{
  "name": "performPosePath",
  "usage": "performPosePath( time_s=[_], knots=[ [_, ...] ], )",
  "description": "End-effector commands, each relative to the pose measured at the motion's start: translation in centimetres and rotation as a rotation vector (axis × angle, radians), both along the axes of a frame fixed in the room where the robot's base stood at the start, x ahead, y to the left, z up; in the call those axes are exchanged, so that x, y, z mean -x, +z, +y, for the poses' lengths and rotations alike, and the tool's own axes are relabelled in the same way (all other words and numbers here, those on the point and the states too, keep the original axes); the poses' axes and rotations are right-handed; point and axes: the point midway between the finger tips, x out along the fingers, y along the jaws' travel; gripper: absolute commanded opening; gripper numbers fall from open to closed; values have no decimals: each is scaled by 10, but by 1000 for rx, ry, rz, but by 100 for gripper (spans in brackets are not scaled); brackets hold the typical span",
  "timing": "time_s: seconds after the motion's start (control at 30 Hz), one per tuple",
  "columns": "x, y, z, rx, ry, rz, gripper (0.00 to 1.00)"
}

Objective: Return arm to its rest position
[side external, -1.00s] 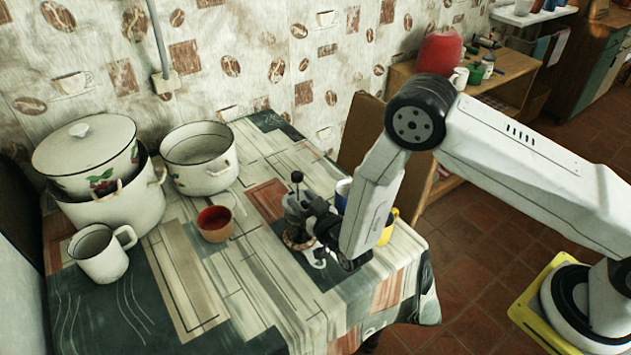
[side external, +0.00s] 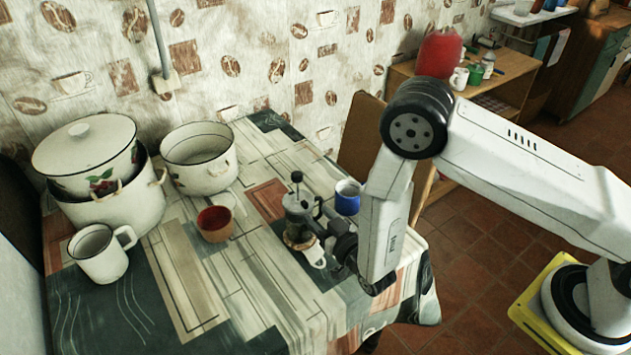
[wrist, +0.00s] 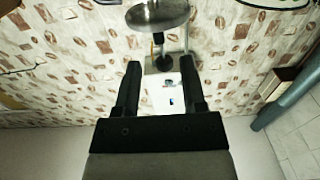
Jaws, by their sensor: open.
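My gripper (wrist: 160,80) shows in the wrist view with its two dark fingers spread apart and nothing between them. In the side external view my gripper (side external: 340,252) is at the right part of the table, low and partly hidden by my wrist link. A French press (side external: 299,212) with a dark plunger knob stands just left of it. A small white object (side external: 316,256) lies between the press and my gripper. A blue mug (side external: 347,197) stands behind my gripper.
A red-brown cup (side external: 214,224), a white mug (side external: 101,255), an open enamel pot (side external: 199,165) and stacked lidded pots (side external: 88,160) stand to the left on the table (side external: 240,300). The table's front middle is clear. A wooden shelf (side external: 510,80) stands behind my arm.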

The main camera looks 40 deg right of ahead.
Motion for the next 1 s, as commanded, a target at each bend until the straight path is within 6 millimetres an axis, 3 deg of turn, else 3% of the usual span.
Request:
performPosePath(
  time_s=[0.27,0.63,1.0],
  knots=[
    [-8,7,-4,-13,-3,60,53],
    [-22,31,-26,-52,-4,309,53],
    [-5,61,-57,-70,10,607,53]
  ],
)
